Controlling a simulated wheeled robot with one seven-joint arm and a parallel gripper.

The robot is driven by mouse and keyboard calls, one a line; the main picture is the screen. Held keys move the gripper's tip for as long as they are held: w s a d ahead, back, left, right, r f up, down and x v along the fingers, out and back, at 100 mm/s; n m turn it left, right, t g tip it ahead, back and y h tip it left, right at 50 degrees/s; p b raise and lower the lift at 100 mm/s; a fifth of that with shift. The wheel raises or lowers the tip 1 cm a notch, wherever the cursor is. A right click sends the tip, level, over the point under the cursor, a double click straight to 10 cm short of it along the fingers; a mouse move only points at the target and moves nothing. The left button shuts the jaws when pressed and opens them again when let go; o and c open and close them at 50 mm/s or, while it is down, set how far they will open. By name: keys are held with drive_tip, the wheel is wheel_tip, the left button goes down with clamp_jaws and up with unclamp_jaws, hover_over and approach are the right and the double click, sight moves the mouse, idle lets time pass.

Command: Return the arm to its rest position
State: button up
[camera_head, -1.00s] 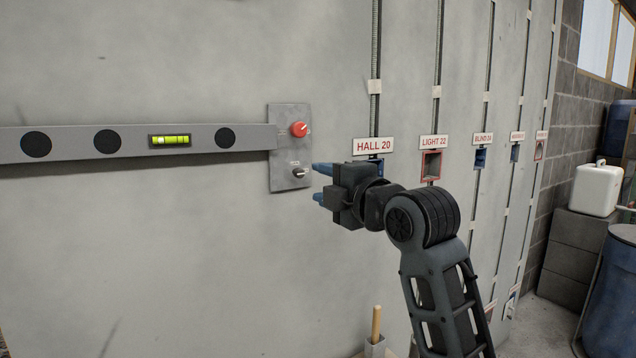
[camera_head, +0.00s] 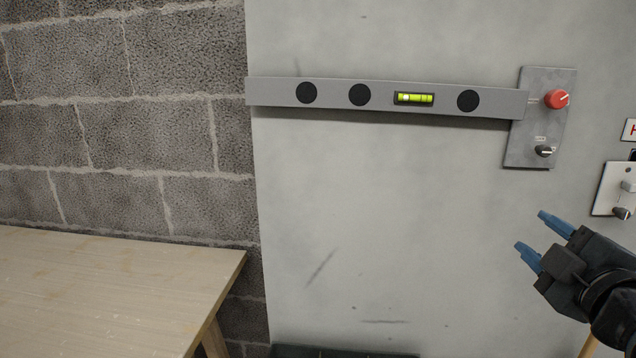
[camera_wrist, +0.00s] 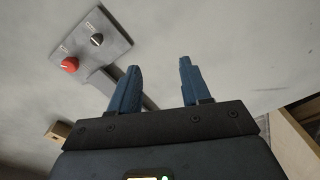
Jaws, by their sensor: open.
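My gripper (camera_head: 541,238) is at the lower right of the head view, in front of the grey wall panel (camera_head: 400,220). Its two blue fingers are apart, with nothing between them. Both fingers also show in the wrist view (camera_wrist: 156,88), again empty. The arm behind the gripper is mostly cut off by the right edge of the head view.
A grey plate (camera_head: 538,120) carries a red knob (camera_head: 556,99) and a dark knob (camera_head: 545,151). A spirit level (camera_head: 330,94) lies along the panel. A white switch plate (camera_head: 610,190) is at right. A wooden table (camera_head: 110,290) stands lower left by the block wall (camera_head: 120,130).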

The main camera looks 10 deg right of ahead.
drive_tip(key=s+a+f+m+g+y+p, duration=0.1)
drive_tip(key=s+a+f+m+y+p, duration=0.1)
drive_tip(key=s+a+f+m, duration=0.8)
drive_tip(key=s+a+f+y, duration=0.1)
drive_tip(key=s+a+f, duration=0.1)
drive_tip(key=s, duration=1.1)
drive_tip(key=s+a+f+g+y+p, duration=0.1)
drive_tip(key=s+a, duration=0.3)
drive_tip(key=s, duration=0.9)
drive_tip(key=shift+s+a+f+m, duration=0.2)
drive_tip(key=shift+s+f+m, duration=0.1)
drive_tip(key=shift+f, duration=0.25)
